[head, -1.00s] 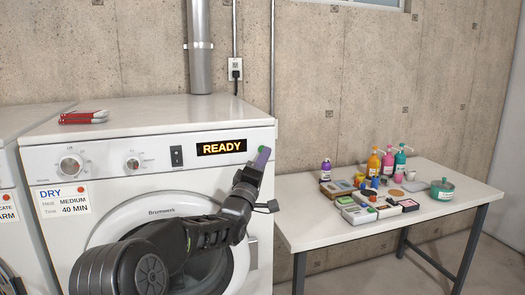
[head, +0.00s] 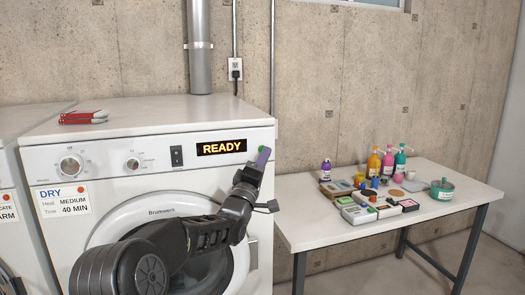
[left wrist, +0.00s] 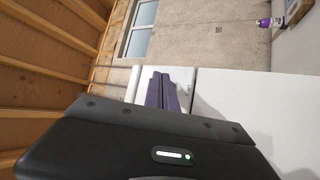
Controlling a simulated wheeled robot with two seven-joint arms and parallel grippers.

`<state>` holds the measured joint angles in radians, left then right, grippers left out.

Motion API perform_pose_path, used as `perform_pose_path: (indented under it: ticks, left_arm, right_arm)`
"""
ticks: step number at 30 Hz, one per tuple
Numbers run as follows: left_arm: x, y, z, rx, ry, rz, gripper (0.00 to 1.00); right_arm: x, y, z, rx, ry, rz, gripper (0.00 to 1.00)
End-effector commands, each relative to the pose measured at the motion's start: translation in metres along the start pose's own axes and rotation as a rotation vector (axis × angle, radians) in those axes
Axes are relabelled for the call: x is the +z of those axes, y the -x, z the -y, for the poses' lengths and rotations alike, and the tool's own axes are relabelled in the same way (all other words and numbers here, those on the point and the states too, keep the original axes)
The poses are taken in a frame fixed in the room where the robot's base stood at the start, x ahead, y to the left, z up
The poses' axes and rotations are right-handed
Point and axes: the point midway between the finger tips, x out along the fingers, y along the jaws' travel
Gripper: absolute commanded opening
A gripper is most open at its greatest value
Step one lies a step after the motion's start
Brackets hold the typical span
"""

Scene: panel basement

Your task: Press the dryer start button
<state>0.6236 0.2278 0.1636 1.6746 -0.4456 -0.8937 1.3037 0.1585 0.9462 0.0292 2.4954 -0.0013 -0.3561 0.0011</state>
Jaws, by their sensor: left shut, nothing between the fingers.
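The white dryer (head: 100,141) stands at the left of the head view, its display (head: 222,147) reading READY. The green start button (head: 263,149) shows at the right end of its control panel, partly covered by my gripper. My left gripper (head: 262,158) is shut and empty, its purple fingertips at the button. Whether they touch it I cannot tell. In the left wrist view the purple fingers (left wrist: 161,92) are together in front of the white dryer. The button is hidden there. My right gripper is not in view.
A white table (head: 300,213) stands to the right, with bottles, paint pads and a teal pot (head: 442,189) on it. A red-handled tool (head: 84,117) lies on the dryer top. Dials (head: 71,165) and a black switch (head: 176,156) sit on the panel left of the display.

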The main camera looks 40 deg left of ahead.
Motion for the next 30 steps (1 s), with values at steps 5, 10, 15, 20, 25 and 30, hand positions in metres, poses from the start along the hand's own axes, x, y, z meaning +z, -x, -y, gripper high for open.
perform_pose_path:
  ticks: [5,10,15,20,25,30]
  left_arm:
    - [-0.0001,-0.0001,0.0002,0.000,0.000,0.000,0.00]
    - [-0.0017,-0.0024,0.0030,0.001,0.000,0.000,0.00]
    - [-0.0040,-0.0057,0.0044,0.000,0.000,0.000,0.00]
    - [-0.0042,-0.0060,0.0041,0.000,0.000,0.000,0.00]
    - [-0.0044,-0.0060,0.0041,0.000,0.000,0.000,0.00]
    - [-0.0049,-0.0068,0.0051,0.000,0.000,0.000,0.00]
  right_arm:
    - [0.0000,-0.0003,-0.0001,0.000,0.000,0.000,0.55]
    - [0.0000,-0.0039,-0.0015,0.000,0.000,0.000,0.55]
    - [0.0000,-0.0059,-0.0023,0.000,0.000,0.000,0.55]
    - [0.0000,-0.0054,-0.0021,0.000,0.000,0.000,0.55]
    - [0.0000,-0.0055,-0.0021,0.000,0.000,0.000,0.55]
    - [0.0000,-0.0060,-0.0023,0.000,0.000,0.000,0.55]
